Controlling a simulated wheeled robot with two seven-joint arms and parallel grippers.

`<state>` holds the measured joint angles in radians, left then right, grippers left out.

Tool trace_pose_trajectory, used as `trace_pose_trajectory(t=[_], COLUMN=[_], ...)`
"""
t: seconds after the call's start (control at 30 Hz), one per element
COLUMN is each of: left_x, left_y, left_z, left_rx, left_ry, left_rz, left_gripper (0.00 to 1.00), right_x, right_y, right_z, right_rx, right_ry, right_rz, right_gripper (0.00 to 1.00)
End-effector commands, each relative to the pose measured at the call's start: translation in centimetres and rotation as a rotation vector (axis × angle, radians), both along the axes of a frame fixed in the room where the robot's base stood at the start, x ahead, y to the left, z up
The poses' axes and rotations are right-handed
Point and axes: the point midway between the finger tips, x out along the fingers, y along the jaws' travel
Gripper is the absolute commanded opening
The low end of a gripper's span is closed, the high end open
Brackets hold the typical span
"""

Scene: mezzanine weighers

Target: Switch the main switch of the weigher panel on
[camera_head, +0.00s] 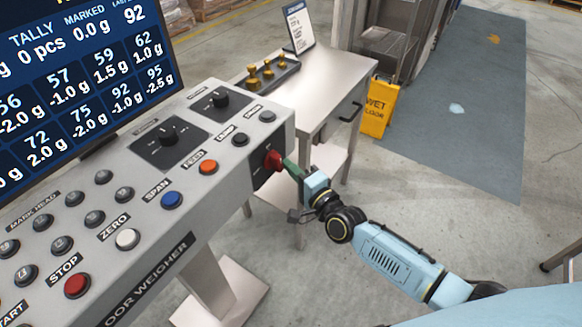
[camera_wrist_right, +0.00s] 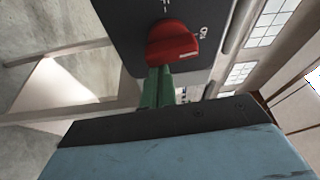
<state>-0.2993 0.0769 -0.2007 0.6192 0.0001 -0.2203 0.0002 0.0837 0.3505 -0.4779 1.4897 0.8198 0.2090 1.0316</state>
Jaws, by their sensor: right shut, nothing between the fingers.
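The weigher panel (camera_head: 188,222) is a sloped grey console with labelled buttons. Its main switch (camera_head: 273,160) is a red rotary handle on a black plate on the panel's right end face. My right gripper (camera_head: 291,168) is shut and empty, its green fingertips at the red handle. In the right wrist view the red switch (camera_wrist_right: 172,43) shows large at the top, with the shut green fingers (camera_wrist_right: 157,88) just below it, touching or nearly touching. An "ON" mark is beside the handle; the handle does not clearly point at it. My left gripper is not in view.
A steel table (camera_head: 325,85) with brass weights (camera_head: 267,72) and a sign (camera_head: 299,27) stands behind the panel's right end. A yellow wet-floor sign (camera_head: 380,106) stands on the floor. The display (camera_head: 75,75) is lit.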

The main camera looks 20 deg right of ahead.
Motion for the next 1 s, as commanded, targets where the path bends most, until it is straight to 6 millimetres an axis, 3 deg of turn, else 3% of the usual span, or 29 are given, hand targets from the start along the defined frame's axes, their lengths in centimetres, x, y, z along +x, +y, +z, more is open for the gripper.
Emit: trace_pose_trajectory(t=[0.67,0.9,1.0], left_x=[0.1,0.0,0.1], left_y=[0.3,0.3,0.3], left_z=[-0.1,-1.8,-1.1], left_rx=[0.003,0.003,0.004], left_ry=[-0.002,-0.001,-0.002], left_rz=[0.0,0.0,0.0], left_gripper=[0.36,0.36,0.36], right_x=[0.2,1.8,-0.7], right_y=[-0.3,-3.4,-4.0], right_z=[0.0,0.3,0.3], right_rx=[-0.001,-0.006,-0.002], right_ry=[-0.001,-0.004,0.006], right_rz=[0.0,-0.002,0.0], right_gripper=[0.0,0.0,0.0])
